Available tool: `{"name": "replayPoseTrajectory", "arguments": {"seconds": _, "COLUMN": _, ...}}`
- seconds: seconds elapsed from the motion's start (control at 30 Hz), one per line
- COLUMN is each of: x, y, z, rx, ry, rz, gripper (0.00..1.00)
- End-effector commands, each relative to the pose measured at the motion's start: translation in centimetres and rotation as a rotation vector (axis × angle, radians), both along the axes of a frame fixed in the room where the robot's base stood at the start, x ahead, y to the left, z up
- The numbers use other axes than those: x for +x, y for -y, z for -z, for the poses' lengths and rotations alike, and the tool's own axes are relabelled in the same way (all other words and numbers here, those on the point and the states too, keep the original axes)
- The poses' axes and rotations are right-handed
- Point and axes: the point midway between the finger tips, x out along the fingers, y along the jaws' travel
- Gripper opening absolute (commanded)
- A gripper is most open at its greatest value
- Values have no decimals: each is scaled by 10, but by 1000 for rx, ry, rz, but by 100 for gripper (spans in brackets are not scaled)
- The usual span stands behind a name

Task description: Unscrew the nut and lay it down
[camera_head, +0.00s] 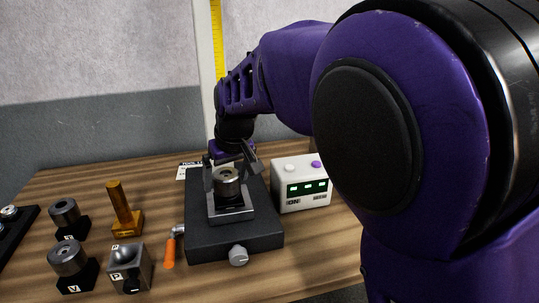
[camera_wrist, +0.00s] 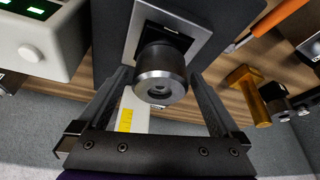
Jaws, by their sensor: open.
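The nut appears to be the round grey metal piece with a centre hole (camera_head: 228,188), upright in a square metal fixture (camera_head: 231,214) on a black base (camera_head: 205,241). In the wrist view this round piece (camera_wrist: 160,87) shows end-on, with a dark narrower part behind it. My gripper (camera_head: 228,170) is above the fixture, with a finger on each side of the piece. In the wrist view my gripper (camera_wrist: 161,78) is open, with gaps visible between the fingers and the piece. Any thread is hidden.
A white box with green displays (camera_head: 302,187) stands close on the right. An orange-handled tool (camera_head: 171,250) lies left of the base. Further left are a brass T-shaped piece (camera_head: 121,209) and several dark labelled blocks (camera_head: 130,267). Bare wooden table (camera_head: 187,286) shows in front.

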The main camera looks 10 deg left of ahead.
Motion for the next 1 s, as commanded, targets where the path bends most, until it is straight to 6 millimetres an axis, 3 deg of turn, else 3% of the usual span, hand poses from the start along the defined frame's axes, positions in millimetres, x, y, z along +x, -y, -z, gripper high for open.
{"name": "replayPoseTrajectory", "arguments": {"seconds": 0.1, "x": 0, "y": 0, "z": 0, "rx": 0, "ry": 0, "rz": 0, "gripper": 100}}
{"name": "replayPoseTrajectory", "arguments": {"seconds": 0.6, "x": 0, "y": 0, "z": -1, "rx": 0, "ry": 0, "rz": 0, "gripper": 13}}
{"name": "replayPoseTrajectory", "arguments": {"seconds": 0.77, "x": 1, "y": 1, "z": 1, "rx": 1, "ry": 0, "rz": -56, "gripper": 12}}
{"name": "replayPoseTrajectory", "arguments": {"seconds": 1.0, "x": 1, "y": 1, "z": 1, "rx": 3, "ry": -2, "rz": -319, "gripper": 12}}
